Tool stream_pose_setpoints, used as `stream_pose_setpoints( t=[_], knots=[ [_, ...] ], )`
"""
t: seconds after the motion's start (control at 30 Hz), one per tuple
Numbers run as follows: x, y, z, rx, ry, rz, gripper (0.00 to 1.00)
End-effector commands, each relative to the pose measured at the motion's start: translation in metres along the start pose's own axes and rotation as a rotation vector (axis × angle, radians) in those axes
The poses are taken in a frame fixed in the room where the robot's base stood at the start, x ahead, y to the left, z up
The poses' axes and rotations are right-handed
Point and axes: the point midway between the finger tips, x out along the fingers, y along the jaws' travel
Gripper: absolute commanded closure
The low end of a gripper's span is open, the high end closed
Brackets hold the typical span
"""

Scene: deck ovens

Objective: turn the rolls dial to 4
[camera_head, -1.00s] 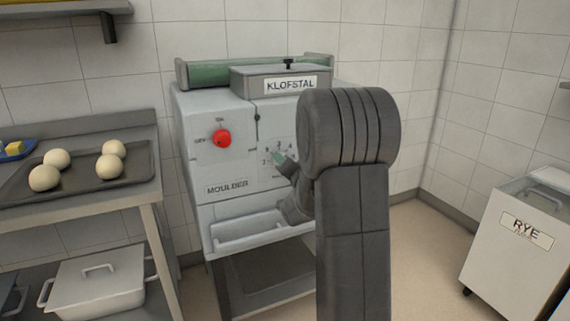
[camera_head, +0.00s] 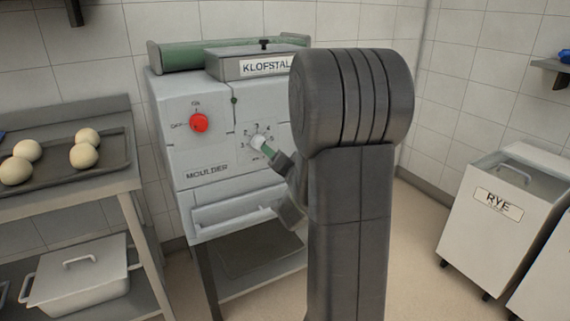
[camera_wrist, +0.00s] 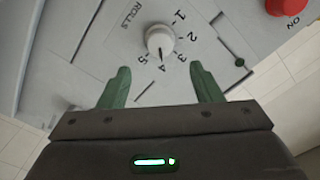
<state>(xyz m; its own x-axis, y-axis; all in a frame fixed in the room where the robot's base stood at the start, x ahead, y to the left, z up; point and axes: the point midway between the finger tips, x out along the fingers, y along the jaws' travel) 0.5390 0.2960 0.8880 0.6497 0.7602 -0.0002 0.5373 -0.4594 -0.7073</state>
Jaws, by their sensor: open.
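The rolls dial is a white round knob (camera_wrist: 160,40) on the moulder's light grey front, with numerals 1 to 5 printed around it. In the wrist view a dark mark on the knob points at the 4. My gripper (camera_wrist: 159,67) is open, with one green finger on each side of the picture and the dial ahead between their lines. It appears clear of the knob. In the head view the dial (camera_head: 257,141) shows just left of my green fingertip (camera_head: 271,151); my arm hides the machine's right part.
A red on/off switch (camera_head: 199,123) sits left of the dial on the moulder (camera_head: 207,174). A bench with a dough tray (camera_head: 112,160) stands left. A RYE bin (camera_head: 487,222) stands right. Open floor lies between the moulder and the bin.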

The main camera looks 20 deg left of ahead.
Motion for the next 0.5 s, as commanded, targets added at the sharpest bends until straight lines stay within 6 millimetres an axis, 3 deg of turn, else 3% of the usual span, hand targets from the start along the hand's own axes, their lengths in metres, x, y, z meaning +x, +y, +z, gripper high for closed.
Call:
stream_pose_setpoints(
  t=[0.2, 0.5],
  knots=[
    [-0.038, 0.0, -0.001, 0.0, 0.001, 0.001, 0.41],
    [-0.052, 0.0, 0.0, 0.0, 0.0, -0.001, 0.41]
  ],
)
